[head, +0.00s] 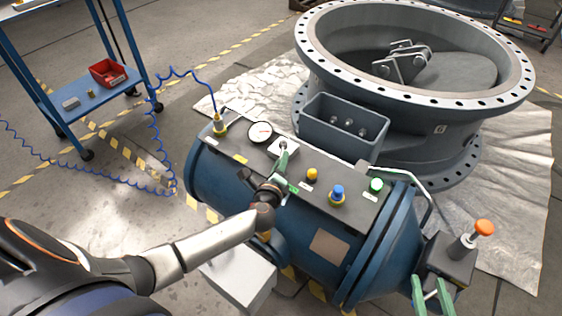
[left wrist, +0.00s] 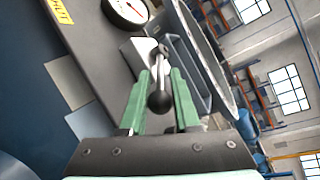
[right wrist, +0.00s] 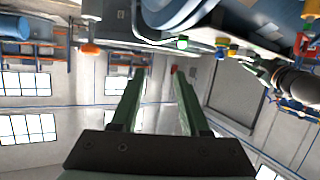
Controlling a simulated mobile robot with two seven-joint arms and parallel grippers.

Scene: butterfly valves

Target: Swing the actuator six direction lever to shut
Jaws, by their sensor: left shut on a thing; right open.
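The blue actuator (head: 220,187) lies beside the big grey valve, with a dark control panel (head: 240,143) on top. The direction lever stands on a pale block (head: 290,150) beside the gauge. In the left wrist view the lever has a dark round knob (left wrist: 159,102). My left gripper (head: 283,164) is shut on the lever, its green fingers on either side of it; in the head view they hide most of it. My right gripper (head: 431,292) is open and empty, low beside the actuator's right end.
A round gauge (head: 260,133), a yellow button (head: 312,174), a blue knob (head: 337,194) and a green lamp (head: 376,184) share the panel. An orange-capped part (head: 484,228) stands near my right gripper. The flanged valve (head: 440,150) rises behind. A blue hose (head: 155,120) runs left.

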